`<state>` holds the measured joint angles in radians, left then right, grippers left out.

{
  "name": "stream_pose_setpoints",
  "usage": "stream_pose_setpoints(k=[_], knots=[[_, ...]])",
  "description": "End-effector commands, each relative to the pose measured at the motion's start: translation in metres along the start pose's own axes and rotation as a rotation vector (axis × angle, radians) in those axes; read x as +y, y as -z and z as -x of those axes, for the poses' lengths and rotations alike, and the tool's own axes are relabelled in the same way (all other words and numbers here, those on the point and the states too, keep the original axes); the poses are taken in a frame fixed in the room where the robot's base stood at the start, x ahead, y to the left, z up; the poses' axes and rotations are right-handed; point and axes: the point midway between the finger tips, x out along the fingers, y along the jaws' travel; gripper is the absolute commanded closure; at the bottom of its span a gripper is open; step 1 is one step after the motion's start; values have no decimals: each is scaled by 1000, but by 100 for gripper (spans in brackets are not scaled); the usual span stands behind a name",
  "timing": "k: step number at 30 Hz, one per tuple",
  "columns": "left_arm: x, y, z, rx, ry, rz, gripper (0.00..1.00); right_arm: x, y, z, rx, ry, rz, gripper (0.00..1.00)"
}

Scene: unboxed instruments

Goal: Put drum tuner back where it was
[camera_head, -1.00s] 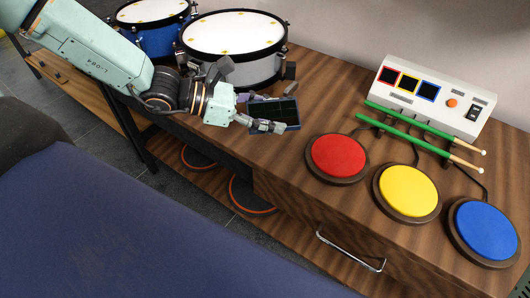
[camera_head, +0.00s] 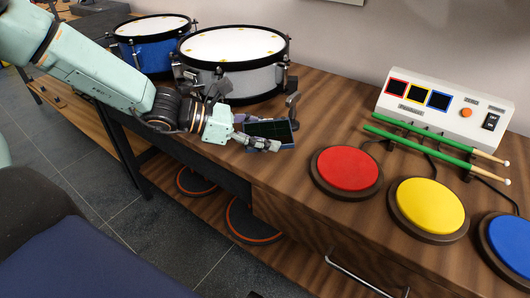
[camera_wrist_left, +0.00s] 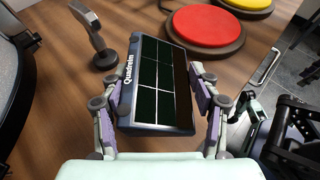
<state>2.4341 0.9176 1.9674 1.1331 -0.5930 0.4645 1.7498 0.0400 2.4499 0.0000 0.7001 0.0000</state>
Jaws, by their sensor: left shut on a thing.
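The drum tuner (camera_head: 268,129) is a dark slab with a gridded screen. My left gripper (camera_head: 258,142) is shut on it, one finger on each side, above the wooden cabinet top near the front edge. The left wrist view shows the tuner (camera_wrist_left: 158,85) between the fingers (camera_wrist_left: 160,100), screen facing the camera, with "Quadrelm" along one edge. I cannot tell whether its underside touches the wood. A small grey stand with an upright curved arm (camera_head: 293,108) is just behind the tuner; it also shows in the left wrist view (camera_wrist_left: 94,35).
A white snare drum (camera_head: 235,80) and a blue drum (camera_head: 150,58) stand behind the gripper. Red (camera_head: 347,168), yellow (camera_head: 428,205) and blue (camera_head: 508,240) pads lie to the right. A white control box (camera_head: 440,105) with green drumsticks (camera_head: 430,138) is at the back right.

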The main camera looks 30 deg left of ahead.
Motion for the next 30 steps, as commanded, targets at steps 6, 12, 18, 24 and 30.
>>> stream_pose_setpoints(k=[6,12,18,24,30], knots=[[0,17,-7,1,0,1,74,0,0,-12,0,0,0,60],[0,36,-15,0,0,0,74,0,0,-25,0,0,0,60],[0,34,-14,-1,0,-1,74,0,0,-23,0,0,0,60],[0,38,-16,-1,0,-1,74,0,0,-28,0,0,0,60],[0,37,-16,0,0,0,21,0,0,-26,0,0,0,60]])
